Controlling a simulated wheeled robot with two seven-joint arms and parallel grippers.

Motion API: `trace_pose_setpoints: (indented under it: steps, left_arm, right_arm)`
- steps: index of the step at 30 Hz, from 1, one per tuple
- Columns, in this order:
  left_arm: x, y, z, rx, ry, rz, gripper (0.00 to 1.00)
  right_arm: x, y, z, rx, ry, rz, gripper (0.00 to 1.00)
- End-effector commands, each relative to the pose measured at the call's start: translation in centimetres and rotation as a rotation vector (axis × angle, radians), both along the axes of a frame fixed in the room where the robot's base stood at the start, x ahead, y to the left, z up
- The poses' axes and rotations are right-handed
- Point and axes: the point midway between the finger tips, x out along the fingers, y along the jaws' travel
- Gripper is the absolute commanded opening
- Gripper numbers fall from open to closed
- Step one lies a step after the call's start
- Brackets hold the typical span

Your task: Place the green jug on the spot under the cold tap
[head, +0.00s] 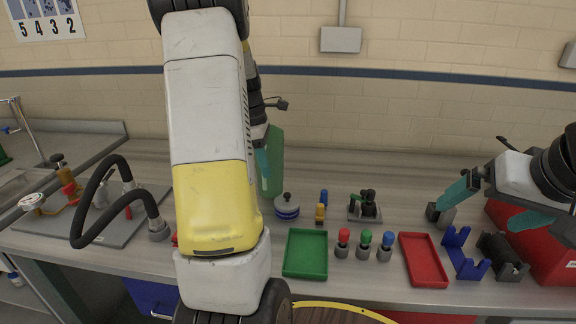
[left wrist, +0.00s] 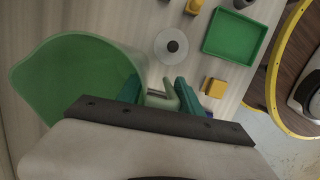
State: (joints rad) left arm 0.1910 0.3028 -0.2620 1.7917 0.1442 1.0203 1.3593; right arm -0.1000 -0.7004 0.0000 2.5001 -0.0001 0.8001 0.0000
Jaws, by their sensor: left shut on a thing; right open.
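The green jug (head: 275,155) is upright behind my left forearm in the head view, which hides part of it. In the left wrist view the open-topped jug (left wrist: 75,80) fills the left side. My left gripper (left wrist: 160,92) is shut on the jug's handle. Whether the jug's base touches the counter is hidden. A metal tap (head: 25,125) with a blue part beside it stands at the far left by the sink; the spot under it is not clearly visible. My right gripper (head: 476,217) is open and empty over the counter's right side.
A bent black hose (head: 95,205) and red-handled fittings stand between the jug and the sink (head: 15,183). A blue-and-white round container (head: 287,207), green tray (head: 306,253), red tray (head: 423,260) and blue holder (head: 465,255) occupy the counter. The back strip of counter is mostly clear.

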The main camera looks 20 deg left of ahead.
Motion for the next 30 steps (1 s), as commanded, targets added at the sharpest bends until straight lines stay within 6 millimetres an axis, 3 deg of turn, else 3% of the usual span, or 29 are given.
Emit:
trace_pose_setpoints:
  steps: [4,14,15,18,30]
  left_arm:
    - [0.0,0.0,-2.2,-0.001,0.003,-0.002,0.00]
    - [0.0,0.0,-2.5,0.000,0.001,-0.001,0.00]
    - [0.0,0.0,-2.6,0.000,0.001,-0.001,0.45]
    - [0.0,0.0,-2.6,0.000,0.001,-0.001,0.64]
    - [0.0,0.1,-2.0,0.000,-0.001,-0.001,0.65]
  right_arm:
    - [0.0,0.0,0.0,0.000,0.000,0.000,1.00]
    - [0.0,0.0,0.0,0.000,0.000,0.000,1.00]
    - [0.0,0.0,0.0,0.000,0.000,0.000,1.00]
    - [0.0,0.0,0.0,0.000,0.000,0.000,1.00]
    - [0.0,0.0,0.0,0.000,0.000,0.000,1.00]
